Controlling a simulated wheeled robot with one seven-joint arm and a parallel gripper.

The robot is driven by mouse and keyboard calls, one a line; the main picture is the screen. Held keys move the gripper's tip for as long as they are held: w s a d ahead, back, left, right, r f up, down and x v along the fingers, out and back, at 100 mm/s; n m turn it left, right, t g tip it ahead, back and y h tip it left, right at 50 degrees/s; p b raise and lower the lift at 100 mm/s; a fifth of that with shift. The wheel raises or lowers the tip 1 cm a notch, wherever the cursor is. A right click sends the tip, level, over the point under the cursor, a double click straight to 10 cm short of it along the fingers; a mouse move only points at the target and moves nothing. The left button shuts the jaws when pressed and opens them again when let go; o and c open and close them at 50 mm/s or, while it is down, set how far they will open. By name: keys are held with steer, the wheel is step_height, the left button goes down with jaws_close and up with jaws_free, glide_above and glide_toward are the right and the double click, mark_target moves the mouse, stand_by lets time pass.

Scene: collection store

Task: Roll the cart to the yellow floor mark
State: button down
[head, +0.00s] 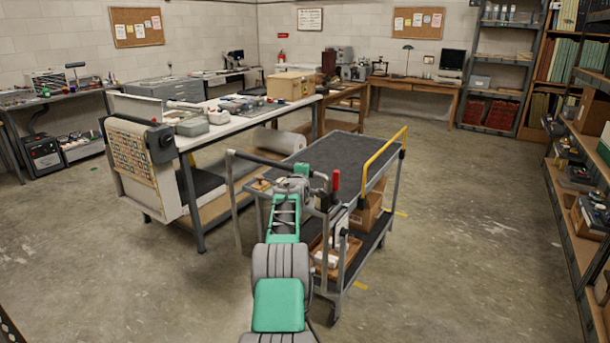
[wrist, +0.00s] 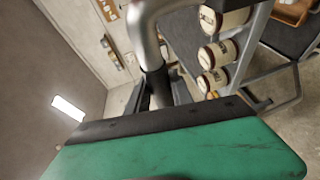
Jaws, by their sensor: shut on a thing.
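The cart (head: 330,150) has a dark top, a grey frame, a yellow rail (head: 385,159) at its right end and a lower shelf with boxes. Its grey push handle (head: 262,160) is at the near left end. My gripper (head: 300,172) is shut on this handle; in the wrist view the grey tube (wrist: 149,42) runs down to the jaws (wrist: 158,97). Yellow floor marks show on the floor near the cart's right side, one close (head: 360,286) and one farther (head: 401,213). The cart and my arm may hide other parts of the marking.
A long white-topped worktable (head: 213,131) stands close along the cart's left side. A red-tipped lever (head: 336,181) rises at the cart's near end. Shelving (head: 567,205) lines the right wall. The concrete floor between cart and shelving is clear.

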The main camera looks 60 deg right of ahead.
steer(key=shift+r, duration=0.1)
steer(key=c, duration=1.1)
jaws_free()
steer(key=shift+b+v, duration=1.05)
steer(key=shift+v, duration=2.8)
